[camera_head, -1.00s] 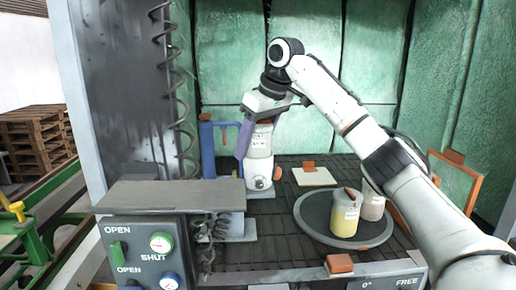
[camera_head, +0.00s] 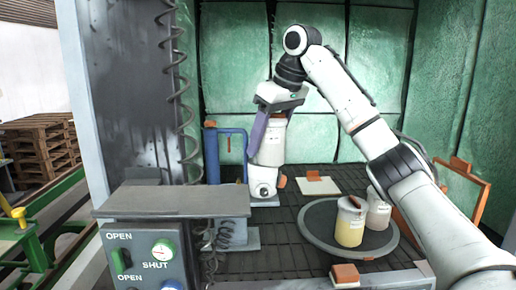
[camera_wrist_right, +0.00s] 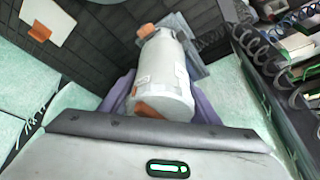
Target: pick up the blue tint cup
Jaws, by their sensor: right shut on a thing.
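My right gripper (camera_head: 274,122) is shut on a white, pale-labelled cylindrical cup (camera_head: 271,146), with one purple finger on each side. The cup also shows between the fingers in the right wrist view (camera_wrist_right: 165,75), with orange pieces at both ends. It is close above a white base with a round dial (camera_head: 263,189); I cannot tell whether they touch. No clearly blue contents show in the held cup. A yellow cup (camera_head: 349,228) and a pale pinkish cup (camera_head: 378,212) stand on the dark round turntable (camera_head: 320,238). My left gripper is out of view.
A blue post frame (camera_head: 212,155) stands left of the held cup. A white card (camera_head: 317,186) with an orange block lies behind the turntable. A control box (camera_head: 140,255) with a flat top is at front left. Green walls close the back.

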